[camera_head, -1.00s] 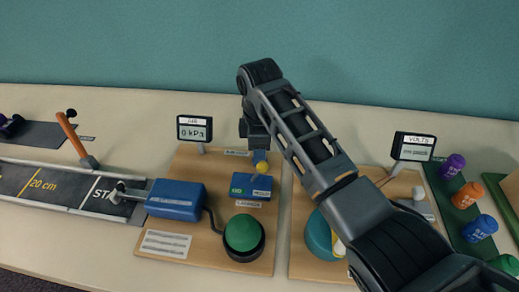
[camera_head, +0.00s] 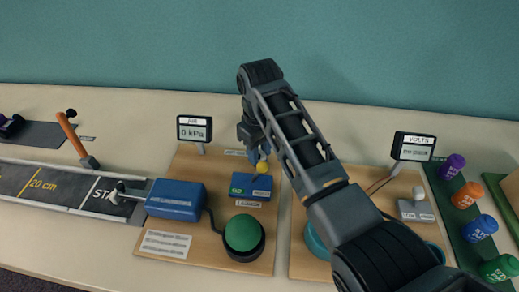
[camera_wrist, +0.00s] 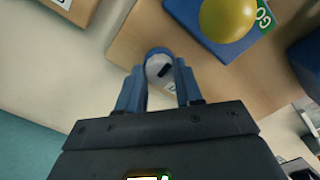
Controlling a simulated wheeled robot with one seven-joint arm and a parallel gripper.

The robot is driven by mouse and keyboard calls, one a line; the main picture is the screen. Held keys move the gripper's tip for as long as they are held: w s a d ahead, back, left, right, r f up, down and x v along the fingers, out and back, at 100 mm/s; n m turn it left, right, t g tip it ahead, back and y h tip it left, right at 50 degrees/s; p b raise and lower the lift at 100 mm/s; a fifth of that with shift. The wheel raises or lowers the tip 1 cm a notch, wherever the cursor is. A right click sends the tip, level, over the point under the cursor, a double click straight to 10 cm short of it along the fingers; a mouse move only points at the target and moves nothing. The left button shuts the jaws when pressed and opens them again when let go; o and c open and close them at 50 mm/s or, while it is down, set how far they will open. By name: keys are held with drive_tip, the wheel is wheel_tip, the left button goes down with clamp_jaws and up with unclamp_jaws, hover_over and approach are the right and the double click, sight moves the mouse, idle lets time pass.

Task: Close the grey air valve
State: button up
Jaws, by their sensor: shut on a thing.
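The grey valve knob (camera_wrist: 158,62) sits on the wooden board between my gripper's blue fingers in the wrist view. It is pale and round, with a dark mark on its top. My gripper (camera_wrist: 160,82) is shut on it, with one finger on each side. In the head view my gripper (camera_head: 258,158) is at the board's back edge and hides the valve. The AIR gauge (camera_head: 194,129) to its left reads 0 kPa.
A blue launch box (camera_head: 251,188) with a yellow ball-shaped knob (camera_head: 263,167) is close in front of my gripper. A green button (camera_head: 243,233) and blue cylinder block (camera_head: 175,200) are nearer. The VOLTS meter (camera_head: 414,147) stands right, near several coloured pots (camera_head: 467,194).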

sight(260, 154)
drive_tip(key=shift+m, duration=0.5)
drive_tip(key=o, duration=1)
drive_tip(key=shift+o, duration=0.2)
drive_tip(key=shift+r+b, duration=0.55)
drive_tip(key=shift+r, duration=3.35)
